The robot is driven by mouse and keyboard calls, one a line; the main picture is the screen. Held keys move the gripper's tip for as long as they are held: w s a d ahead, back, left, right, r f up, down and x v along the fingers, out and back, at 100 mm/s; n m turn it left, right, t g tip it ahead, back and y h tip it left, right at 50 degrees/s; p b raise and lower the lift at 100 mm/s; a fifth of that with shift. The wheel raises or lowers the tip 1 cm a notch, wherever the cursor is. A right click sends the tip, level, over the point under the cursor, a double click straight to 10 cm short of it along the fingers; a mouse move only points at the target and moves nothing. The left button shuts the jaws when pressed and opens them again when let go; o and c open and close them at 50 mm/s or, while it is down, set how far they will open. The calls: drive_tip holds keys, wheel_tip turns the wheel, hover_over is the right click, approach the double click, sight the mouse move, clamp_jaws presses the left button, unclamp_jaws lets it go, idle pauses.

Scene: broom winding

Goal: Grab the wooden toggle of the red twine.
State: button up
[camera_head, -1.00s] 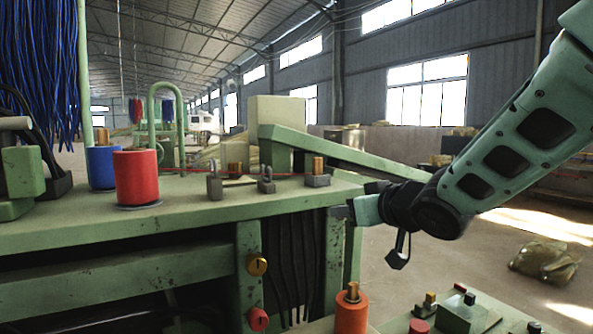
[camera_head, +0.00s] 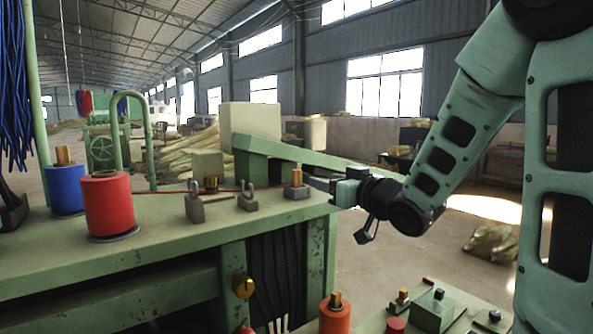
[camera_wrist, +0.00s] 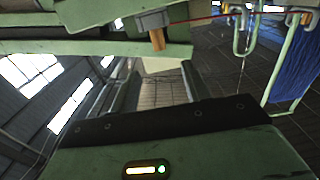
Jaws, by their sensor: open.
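The wooden toggle (camera_head: 297,177) is a small upright wooden peg in a grey block (camera_head: 297,192) at the right end of the green bench. The red twine (camera_head: 235,190) runs left from it, past two grey guides, toward the red spool (camera_head: 108,204). My gripper (camera_head: 322,185) is just right of the toggle, pointing left, near its height and apart from it. In the wrist view the toggle (camera_wrist: 157,40) shows beyond the open fingers (camera_wrist: 156,86), above the gap between them. The gap looks empty.
A blue spool (camera_head: 67,189) stands behind the red one. A green sloping beam (camera_head: 330,163) runs behind the toggle. An orange spool (camera_head: 335,315) and a control panel (camera_head: 437,309) are below my gripper. Open floor lies to the right.

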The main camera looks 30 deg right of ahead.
sight(299, 171)
drive_tip(key=w+p, duration=0.2)
drive_tip(key=p, duration=0.3)
drive_tip(key=w+p, duration=0.3)
drive_tip(key=p, duration=0.3)
drive_tip(key=shift+a+r, duration=0.1)
drive_tip(key=shift+r, duration=0.1)
drive_tip(key=shift+w+f+p, duration=0.15)
drive_tip(key=shift+w+p, duration=0.2)
drive_tip(key=shift+w, duration=0.7)
drive_tip(key=w+p, duration=0.2)
drive_tip(key=w, duration=0.1)
drive_tip(key=w+p, duration=0.1)
drive_tip(key=shift+w+r+p, duration=0.25)
drive_tip(key=shift+p, duration=0.05)
drive_tip(key=shift+w+f, duration=0.15)
drive_tip(key=shift+w, duration=0.2)
clamp_jaws()
